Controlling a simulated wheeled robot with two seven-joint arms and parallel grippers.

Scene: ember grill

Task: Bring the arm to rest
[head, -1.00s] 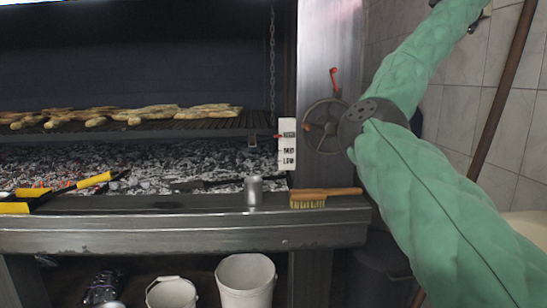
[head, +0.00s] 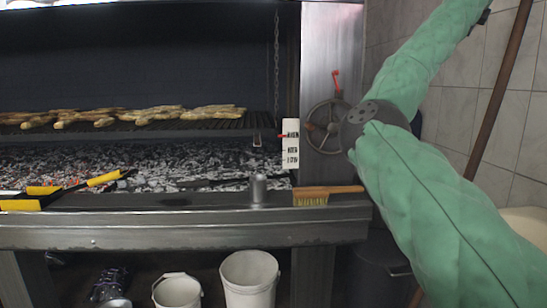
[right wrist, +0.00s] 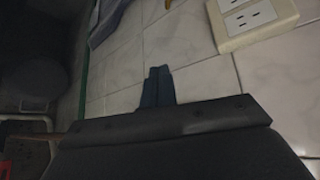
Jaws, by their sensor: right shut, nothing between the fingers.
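My right arm (head: 425,190), in a green quilted sleeve, rises bent along the right side of the head view. Its far end passes out at the top right, so the gripper is not clear there. In the right wrist view my right gripper (right wrist: 158,78) is shut, its two dark fingers side by side with nothing between them. It points toward a tiled wall (right wrist: 185,60); the gap to it is hard to judge. My left gripper is in neither view.
A grill with bread (head: 150,115) on its grate stands left of the arm. A crank wheel (head: 328,126) is close beside the elbow. A brush (head: 312,200), a metal shaker (head: 258,188) and yellow-black tools (head: 103,179) lie along the ledge. A wall socket (right wrist: 255,18) is near the gripper.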

